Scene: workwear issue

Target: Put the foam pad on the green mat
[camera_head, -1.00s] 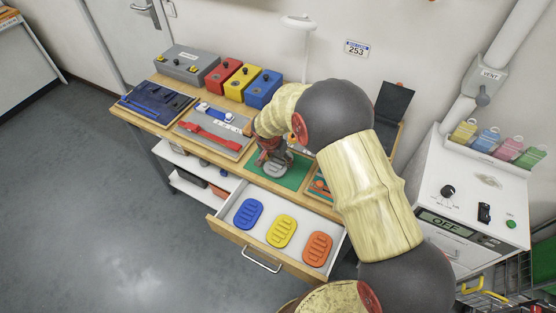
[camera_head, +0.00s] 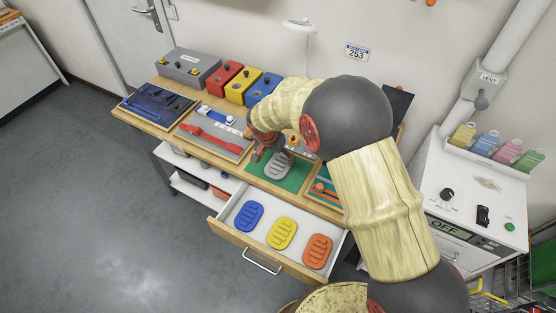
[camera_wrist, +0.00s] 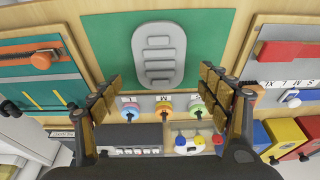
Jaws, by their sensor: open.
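A grey ribbed foam pad (camera_head: 278,165) lies flat on the green mat (camera_head: 296,177) on the bench. In the wrist view the whole pad (camera_wrist: 159,54) shows inside the borders of the green mat (camera_wrist: 108,42). My gripper (camera_head: 264,146) is just behind the pad in the head view. In the wrist view my gripper (camera_wrist: 162,84) is open, with its fingers spread to either side of the pad's near end. Nothing is held between them, and the pad appears apart from both fingers.
An open drawer (camera_head: 223,219) below the bench holds blue, yellow and orange pads. A grey tray with red tools (camera_head: 215,138) lies left of the mat. Blue (camera_head: 262,88), yellow and red boxes stand at the back. A lamp (camera_head: 299,27) rises behind.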

